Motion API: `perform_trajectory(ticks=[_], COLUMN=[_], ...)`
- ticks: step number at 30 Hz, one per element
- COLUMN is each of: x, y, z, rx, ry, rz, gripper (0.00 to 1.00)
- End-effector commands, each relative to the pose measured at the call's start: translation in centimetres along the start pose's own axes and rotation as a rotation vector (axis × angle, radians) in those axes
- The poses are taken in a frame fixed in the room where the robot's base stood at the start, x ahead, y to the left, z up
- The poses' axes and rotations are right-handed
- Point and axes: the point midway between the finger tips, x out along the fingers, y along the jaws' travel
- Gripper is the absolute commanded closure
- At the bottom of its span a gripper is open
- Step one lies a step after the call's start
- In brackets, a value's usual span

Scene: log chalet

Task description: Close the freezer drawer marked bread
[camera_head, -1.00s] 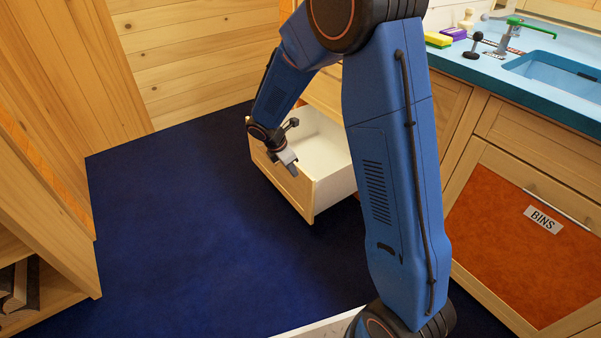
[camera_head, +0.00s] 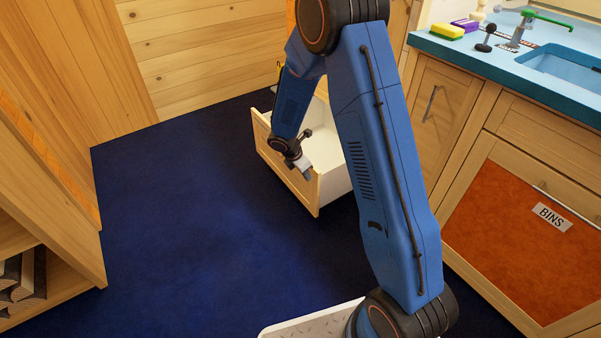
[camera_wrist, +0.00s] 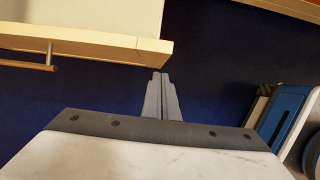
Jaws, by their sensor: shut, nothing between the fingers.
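An open drawer with a pale wooden front (camera_head: 275,157) and white inside stands out over the blue floor, partly hidden by my arm. No label on it can be read. My gripper (camera_head: 308,173) is by the top edge of the front, towards its right end; I cannot tell from this view whether it touches. In the wrist view my gripper (camera_wrist: 160,80) is shut and empty, its fingertips just past the right end of the wooden drawer front (camera_wrist: 100,41). A bar handle (camera_wrist: 28,65) shows on the front's outer side.
A blue counter (camera_head: 470,62) with a sink and green tap runs along the right, above a cabinet with an orange BINS panel (camera_head: 510,235). A wooden shelf unit (camera_head: 75,265) stands at the left. The blue floor (camera_head: 180,210) before the drawer is clear.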

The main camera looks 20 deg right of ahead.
Motion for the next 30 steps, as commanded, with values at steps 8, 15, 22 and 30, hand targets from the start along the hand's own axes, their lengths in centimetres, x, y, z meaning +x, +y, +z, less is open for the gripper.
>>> perform_trajectory(ticks=[8,15,22,30], x=[0.8,0.9,0.9,2.2], y=[0.0,0.0,0.0,-0.1], z=[2.1,2.4,2.5,5.7], rx=[0.000,-0.001,0.000,0.003], ry=[0.001,0.000,0.000,0.000], rz=[0.001,0.001,0.000,-0.001], gripper=[1.00,1.00,1.00,1.00])
